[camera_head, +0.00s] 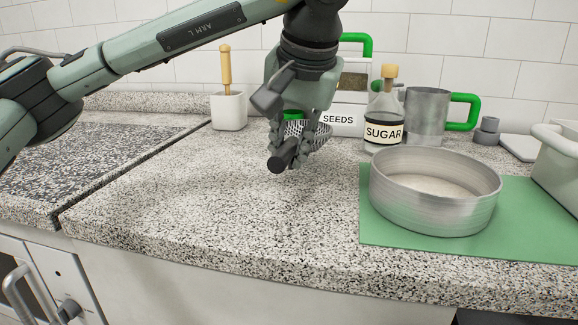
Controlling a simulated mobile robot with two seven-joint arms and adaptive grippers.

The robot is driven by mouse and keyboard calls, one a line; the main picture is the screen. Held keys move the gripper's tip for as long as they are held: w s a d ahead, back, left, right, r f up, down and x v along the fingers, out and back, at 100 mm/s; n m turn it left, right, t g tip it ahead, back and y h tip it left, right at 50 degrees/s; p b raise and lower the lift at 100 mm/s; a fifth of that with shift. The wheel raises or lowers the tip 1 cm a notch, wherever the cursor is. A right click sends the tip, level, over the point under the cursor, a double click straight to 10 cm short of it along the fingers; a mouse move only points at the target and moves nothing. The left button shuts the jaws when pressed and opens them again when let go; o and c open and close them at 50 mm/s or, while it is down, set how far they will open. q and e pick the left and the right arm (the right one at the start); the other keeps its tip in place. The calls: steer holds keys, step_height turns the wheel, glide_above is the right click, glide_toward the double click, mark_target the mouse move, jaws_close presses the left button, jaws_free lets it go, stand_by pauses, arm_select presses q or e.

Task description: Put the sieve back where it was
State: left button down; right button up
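The sieve (321,134) looks like a small grey perforated bowl, largely hidden behind my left gripper. A thick dark handle (279,163) points from it toward the camera, slightly tilted down. My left gripper (287,148) points down over the counter, its dark fingers closed around the handle near the bowl. The sieve appears held above the counter, left of the green mat; the exact height is hard to tell. My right gripper is not in view.
A round metal pan (435,218) stands on a green mat (382,233). Behind are a SEEDS container (340,120), a SUGAR bottle (383,134), a metal mug with green handle (427,112) and a white pot (229,112) holding a wooden-handled tool. The front-left counter (190,200) is clear.

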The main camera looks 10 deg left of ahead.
mark_target(289, 191)
arm_select(q)
steer(key=shift+f, duration=1.5)
steer(key=shift+f, duration=0.2)
steer(key=c, duration=1.4)
jaws_free()
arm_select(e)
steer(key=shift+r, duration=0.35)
arm_select(q)
steer(key=shift+r, duration=0.2)
steer(key=p+v, duration=0.1)
steer(key=v, duration=1.1)
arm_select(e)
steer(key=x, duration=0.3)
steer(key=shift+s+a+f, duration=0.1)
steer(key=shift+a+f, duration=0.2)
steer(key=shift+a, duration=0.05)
